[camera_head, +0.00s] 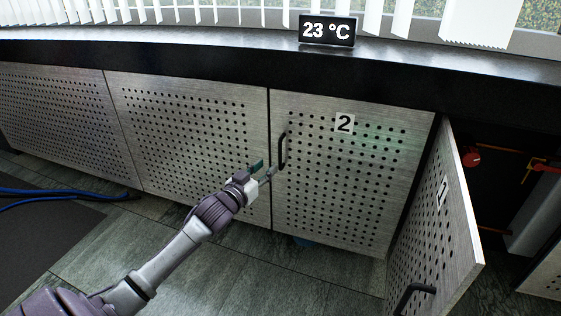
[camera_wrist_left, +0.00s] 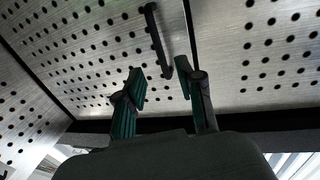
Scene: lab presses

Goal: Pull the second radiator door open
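The second radiator door (camera_head: 335,185) is a grey perforated panel marked 2, and it is closed. Its black bar handle (camera_head: 282,150) stands upright near the door's left edge. My left gripper (camera_head: 263,171) is just left of the handle's lower end in the head view. In the left wrist view the two fingers of the left gripper (camera_wrist_left: 160,85) are apart, and the handle (camera_wrist_left: 158,42) comes down toward the gap between them. Nothing is visibly gripped. Whether a finger touches the handle cannot be told. My right gripper is not in view.
The door marked 1 (camera_head: 440,225) stands open at the right, showing a red valve (camera_head: 471,159) and pipes inside. A black sill (camera_head: 200,55) with a 23 °C display (camera_head: 327,30) runs above the doors. Blue hoses (camera_head: 60,193) lie on the floor at left. Tiled floor in front is clear.

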